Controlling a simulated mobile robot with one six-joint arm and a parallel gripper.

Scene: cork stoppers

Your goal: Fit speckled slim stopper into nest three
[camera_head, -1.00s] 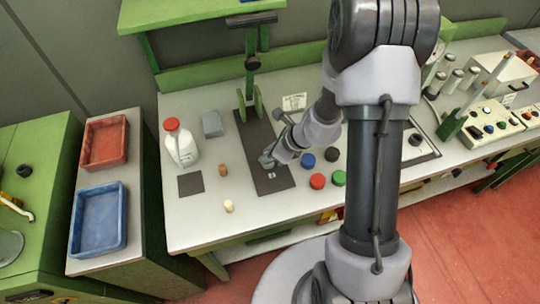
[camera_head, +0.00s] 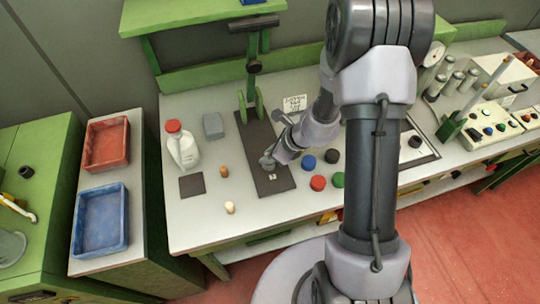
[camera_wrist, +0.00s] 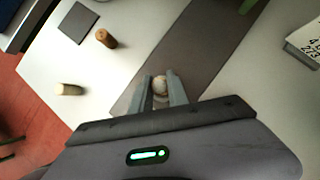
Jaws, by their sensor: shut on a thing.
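My gripper (camera_wrist: 162,90) is shut on a pale, brown-speckled stopper (camera_wrist: 160,83), seen in the wrist view with its rounded end between the two grey fingers. In the head view my gripper (camera_head: 268,161) is low over the front half of a long dark strip (camera_head: 277,184) on the bench. A small pale spot shows on the strip just below it; I cannot tell what it is. The strip also runs behind the fingers in the wrist view (camera_wrist: 187,50). No nest numbers are readable, and nest three cannot be picked out.
A brown stopper (camera_head: 223,171) and a cream stopper (camera_head: 230,207) stand left of the strip, near a dark square pad (camera_head: 191,185). A white bottle (camera_head: 183,150) stands behind. Red (camera_head: 318,182), blue (camera_head: 308,161), green and black round pieces lie to the right.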

